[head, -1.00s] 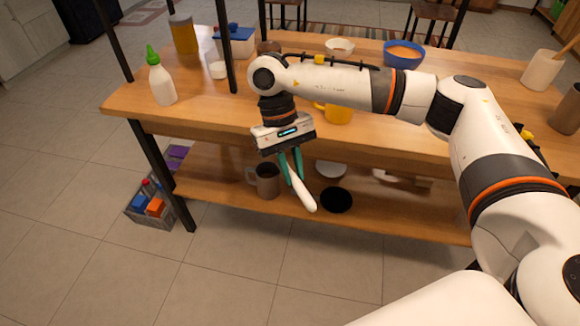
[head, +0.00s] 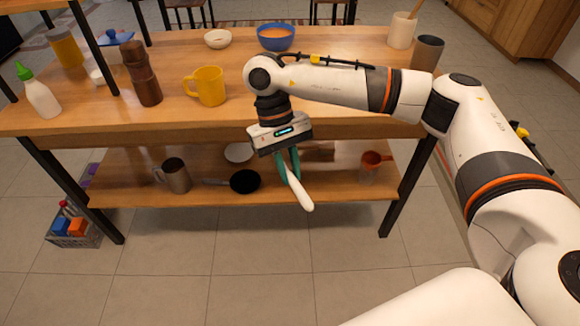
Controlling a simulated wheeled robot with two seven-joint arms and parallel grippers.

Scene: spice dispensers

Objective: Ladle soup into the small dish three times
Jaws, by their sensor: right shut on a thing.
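A blue bowl (head: 276,43) with orange soup (head: 275,32) stands at the back of the table. A small white dish (head: 217,39) stands to its left. My right gripper (head: 288,167) has teal fingers shut on a white utensil (head: 299,192), which hangs tilted down in front of the table's front edge. Only its smooth pale lower part shows clearly; I cannot tell whether it is the ladle, and no scoop is visible. My left gripper is not in view.
On the wooden table (head: 330,88) are a yellow mug (head: 209,86), brown mill (head: 142,75), white bottle (head: 40,94), utensil crock (head: 401,32) and dark cup (head: 427,53). The lower shelf (head: 330,190) holds a grey mug (head: 175,176) and black pan (head: 245,181). Table legs stand at both sides.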

